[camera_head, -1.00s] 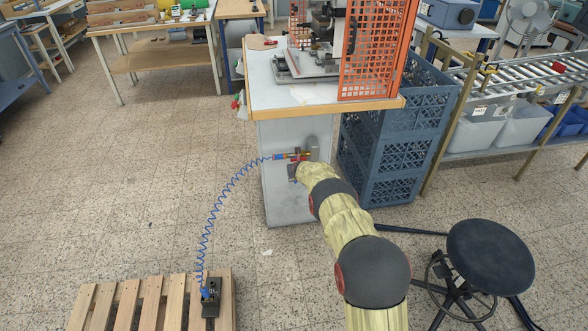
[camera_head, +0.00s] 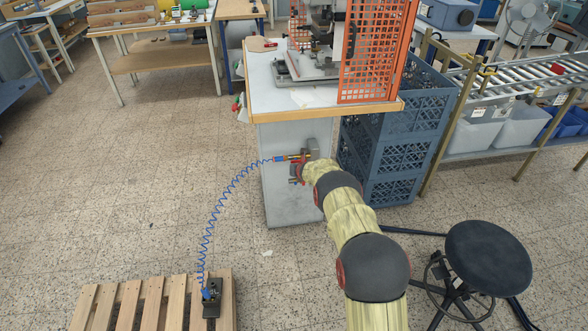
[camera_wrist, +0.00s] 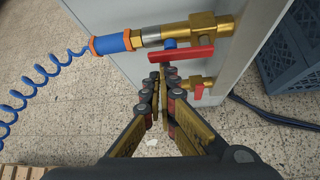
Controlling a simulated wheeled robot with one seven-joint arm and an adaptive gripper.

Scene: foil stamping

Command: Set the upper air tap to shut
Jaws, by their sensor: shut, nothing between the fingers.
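The upper air tap (camera_wrist: 204,27) is a brass valve on the side of the grey cabinet, with a blue hose coupling (camera_wrist: 112,43) at its left. Its red lever (camera_wrist: 190,54) lies roughly along the pipe in the wrist view. A blue piece (camera_wrist: 169,43) shows behind the lever. A lower brass tap (camera_wrist: 190,81) with a smaller red lever (camera_wrist: 199,92) sits below. My gripper (camera_wrist: 163,73) is shut and empty, its fingertips just under the left part of the upper lever. I cannot tell whether they touch it. In the head view, my arm partly hides the taps.
A coiled blue hose (camera_head: 216,203) runs from the coupling to a dark foot pedal (camera_head: 211,297) on a wooden pallet (camera_head: 150,303). Blue crates (camera_head: 392,155) stand right of the cabinet (camera_head: 283,195). A black stool (camera_head: 489,258) is at the right. Floor left of the cabinet is open.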

